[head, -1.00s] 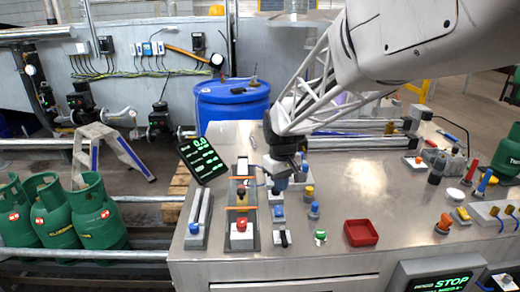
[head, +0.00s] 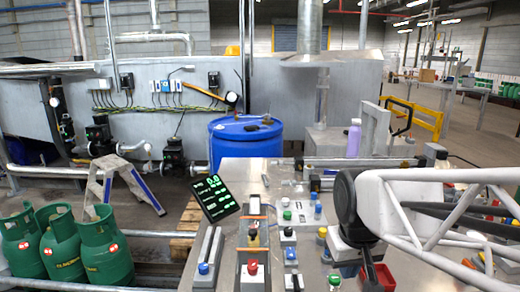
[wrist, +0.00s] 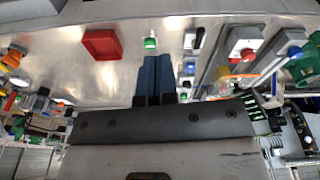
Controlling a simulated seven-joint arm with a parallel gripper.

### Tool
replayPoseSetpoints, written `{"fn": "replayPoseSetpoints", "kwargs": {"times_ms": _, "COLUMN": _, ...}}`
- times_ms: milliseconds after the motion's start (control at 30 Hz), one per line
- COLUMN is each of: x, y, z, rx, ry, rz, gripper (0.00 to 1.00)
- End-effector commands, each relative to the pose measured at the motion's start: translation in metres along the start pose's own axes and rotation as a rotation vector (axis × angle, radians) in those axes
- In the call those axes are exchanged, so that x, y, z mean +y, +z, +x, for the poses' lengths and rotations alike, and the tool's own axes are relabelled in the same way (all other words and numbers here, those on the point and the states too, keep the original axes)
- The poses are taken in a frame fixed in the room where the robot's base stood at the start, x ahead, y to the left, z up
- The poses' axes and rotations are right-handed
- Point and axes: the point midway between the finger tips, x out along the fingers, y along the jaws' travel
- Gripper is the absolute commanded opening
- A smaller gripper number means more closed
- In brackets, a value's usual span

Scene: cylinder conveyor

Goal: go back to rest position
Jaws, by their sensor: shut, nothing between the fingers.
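My gripper (wrist: 155,62) is shut and empty in the wrist view, its two dark fingers side by side over the metal worktop (wrist: 195,15). A green button (wrist: 150,43) lies just past the fingertips in that picture, and a red tray (wrist: 101,44) lies to their left. In the head view my arm reaches in from the right, and its dark end hides part of the worktop. The red tray (head: 380,276) is partly hidden behind it there.
Switches and buttons crowd the worktop, with a tilted display (head: 215,198) at its left. A blue drum (head: 245,145) stands behind it. A purple bottle (head: 354,138) stands at the back. Green gas cylinders (head: 105,248) stand at the left. The space above the worktop's left half looks clear.

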Motion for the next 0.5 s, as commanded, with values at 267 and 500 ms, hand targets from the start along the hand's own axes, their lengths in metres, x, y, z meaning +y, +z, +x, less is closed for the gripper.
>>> {"fn": "replayPoseSetpoints", "kwargs": {"times_ms": 267, "x": 0.004, "y": 0.063, "z": -0.006, "rx": 0.046, "ry": 0.01, "rz": 0.104, "gripper": 0.0}}
{"fn": "replayPoseSetpoints", "kwargs": {"times_ms": 500, "x": 0.005, "y": 0.084, "z": -0.005, "rx": 0.06, "ry": 0.013, "rz": 0.142, "gripper": 0.0}}
